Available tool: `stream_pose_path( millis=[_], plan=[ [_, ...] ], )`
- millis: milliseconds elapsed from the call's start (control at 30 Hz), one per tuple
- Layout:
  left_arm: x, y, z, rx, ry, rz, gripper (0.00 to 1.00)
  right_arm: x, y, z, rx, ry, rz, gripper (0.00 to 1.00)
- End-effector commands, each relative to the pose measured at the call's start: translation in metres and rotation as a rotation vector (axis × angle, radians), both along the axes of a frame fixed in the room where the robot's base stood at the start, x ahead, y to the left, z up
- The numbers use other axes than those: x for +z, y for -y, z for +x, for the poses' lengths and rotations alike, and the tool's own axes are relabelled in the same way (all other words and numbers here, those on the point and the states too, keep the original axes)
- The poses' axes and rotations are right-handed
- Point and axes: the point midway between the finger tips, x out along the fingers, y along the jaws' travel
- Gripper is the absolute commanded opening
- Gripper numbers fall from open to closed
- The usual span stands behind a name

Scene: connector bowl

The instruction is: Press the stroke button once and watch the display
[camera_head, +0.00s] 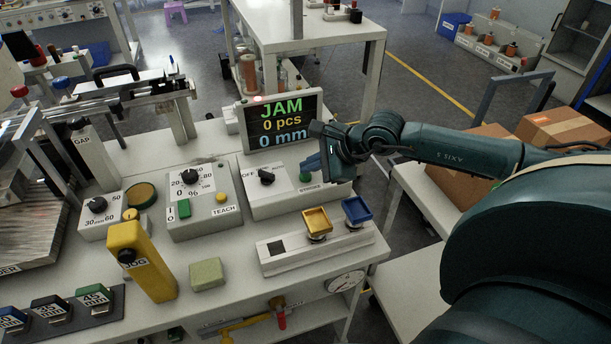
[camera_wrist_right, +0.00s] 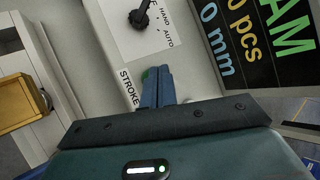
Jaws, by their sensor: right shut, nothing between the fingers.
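The display (camera_head: 280,120) stands at the back of the bench and reads "JAM", "0 pcs", "0 mm". Part of it shows in the right wrist view (camera_wrist_right: 245,45). The green stroke button (camera_head: 305,177) is on the right of a white control box (camera_head: 280,196), by its "STROKE" label (camera_wrist_right: 128,88). My right gripper (camera_head: 309,164) is shut and empty, its blue fingertips right at the button. In the right wrist view the fingers (camera_wrist_right: 157,84) hide most of the button; only a green edge (camera_wrist_right: 148,74) shows. I cannot tell whether they touch it. My left gripper is not in view.
The same box has a black selector knob (camera_head: 266,176). To its left is a box with a dial, green button and "TEACH" label (camera_head: 226,210). In front are a yellow bin (camera_head: 317,220) and a blue bin (camera_head: 356,209). A yellow post (camera_head: 140,262) stands front left.

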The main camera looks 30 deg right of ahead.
Motion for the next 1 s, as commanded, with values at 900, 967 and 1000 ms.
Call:
stream_pose_path(
  millis=[900, 967, 1000],
  plan=[
    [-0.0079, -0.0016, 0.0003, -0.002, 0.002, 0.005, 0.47, -0.0065, 0.0000, 0.0000, 0.000, 0.000, 0.000, 0.00],
    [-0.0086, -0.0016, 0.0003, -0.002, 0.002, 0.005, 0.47, -0.0071, 0.0000, 0.0000, 0.000, 0.000, 0.000, 0.00],
    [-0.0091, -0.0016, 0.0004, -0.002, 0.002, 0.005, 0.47, -0.0075, 0.0001, 0.0000, 0.000, 0.000, 0.000, 0.00]
  ],
)
